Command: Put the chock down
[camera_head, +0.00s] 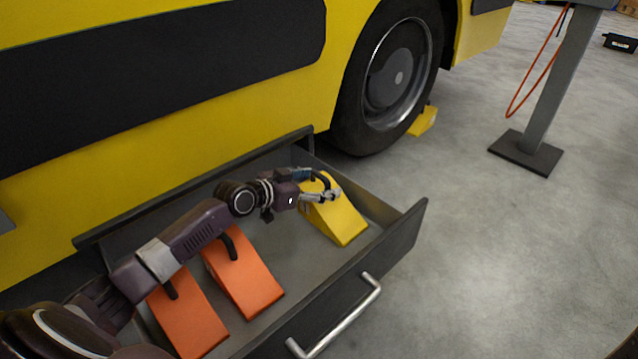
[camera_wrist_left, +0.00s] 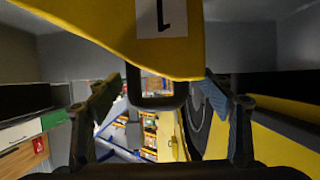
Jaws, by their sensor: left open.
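A yellow chock (camera_head: 338,215) lies in the open drawer (camera_head: 398,238), at its right end. My left gripper (camera_head: 328,188) is at the chock's upper end, by its handle. In the left wrist view the chock (camera_wrist_left: 110,28) fills the top, with a white label marked 1. Its black loop handle (camera_wrist_left: 157,103) hangs between the two spread fingers of my left gripper, with gaps on both sides. The gripper is open. In the head view the handle is partly hidden by the fingers. My right gripper is not in view.
Two orange chocks (camera_head: 243,276) (camera_head: 187,318) with black handles lie in the drawer under my left arm. Another yellow chock (camera_head: 423,121) is on the floor by the truck wheel (camera_head: 392,75). A grey post (camera_head: 555,90) stands at right. The floor right of the drawer is clear.

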